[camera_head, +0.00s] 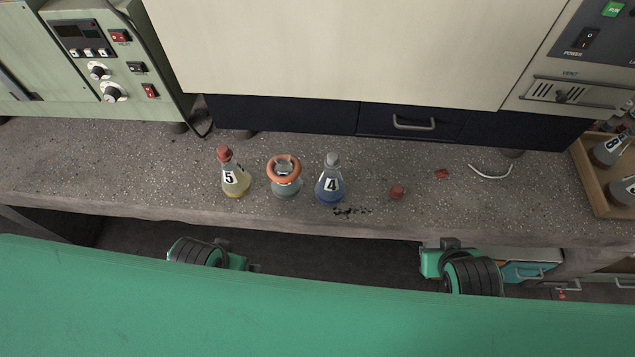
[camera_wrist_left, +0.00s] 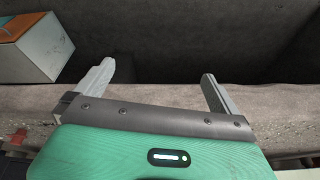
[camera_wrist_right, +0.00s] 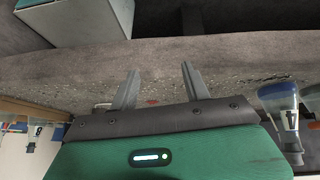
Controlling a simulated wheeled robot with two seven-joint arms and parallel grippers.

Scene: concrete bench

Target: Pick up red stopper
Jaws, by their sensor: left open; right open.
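A small red stopper (camera_head: 397,192) sits alone on the concrete bench, right of the blue flask marked 4 (camera_head: 329,188). Another red stopper (camera_head: 223,153) is in the neck of the yellow flask marked 5 (camera_head: 234,182). My left gripper (camera_wrist_left: 155,82) is open and empty in its wrist view. My right gripper (camera_wrist_right: 160,75) is open and empty, its fingers apart against the bench. A small red patch (camera_wrist_right: 152,102) shows beyond the right fingers; I cannot tell whether it is the loose stopper. In the head view both arms are at the bench's front edge, their fingers not clearly visible.
A flask with an orange ring (camera_head: 284,178) stands between flasks 5 and 4. A wooden tray (camera_head: 590,183) of flasks is far right. Instrument cabinets line the back.

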